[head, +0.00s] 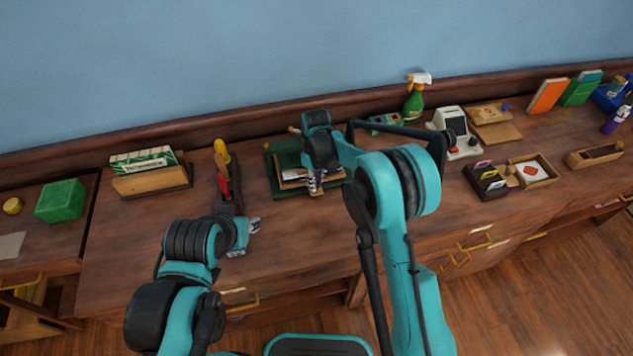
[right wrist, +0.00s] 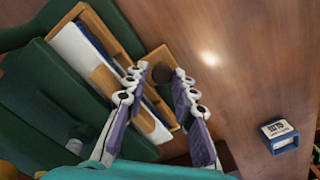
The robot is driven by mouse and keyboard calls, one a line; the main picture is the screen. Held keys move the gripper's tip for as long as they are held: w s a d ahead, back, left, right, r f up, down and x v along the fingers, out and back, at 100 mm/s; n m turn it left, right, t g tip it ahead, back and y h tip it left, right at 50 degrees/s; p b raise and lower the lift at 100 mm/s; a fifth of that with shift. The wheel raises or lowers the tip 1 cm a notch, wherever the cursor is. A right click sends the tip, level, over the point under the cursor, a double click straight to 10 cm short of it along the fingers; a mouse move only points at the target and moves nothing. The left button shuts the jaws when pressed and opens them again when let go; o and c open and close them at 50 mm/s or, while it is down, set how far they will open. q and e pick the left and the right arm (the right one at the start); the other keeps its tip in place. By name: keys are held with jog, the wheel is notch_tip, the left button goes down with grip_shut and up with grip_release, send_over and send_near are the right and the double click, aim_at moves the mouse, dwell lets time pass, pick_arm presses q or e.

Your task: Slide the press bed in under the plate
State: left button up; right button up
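The green press (head: 283,160) stands on the wooden desk, left of the middle in the head view. Its wooden press bed (head: 292,184), carrying white and dark blue flat pieces, sticks out toward the front. My arm partly hides the press in the head view. My left gripper (head: 252,226) is over the desk left of the press; its opening is unclear.
The desk front beside the press is mostly clear.

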jog(key=shift+o, duration=1.3)
jog(key=shift+w, duration=0.15)
notch_tip(320, 180, up, 12)
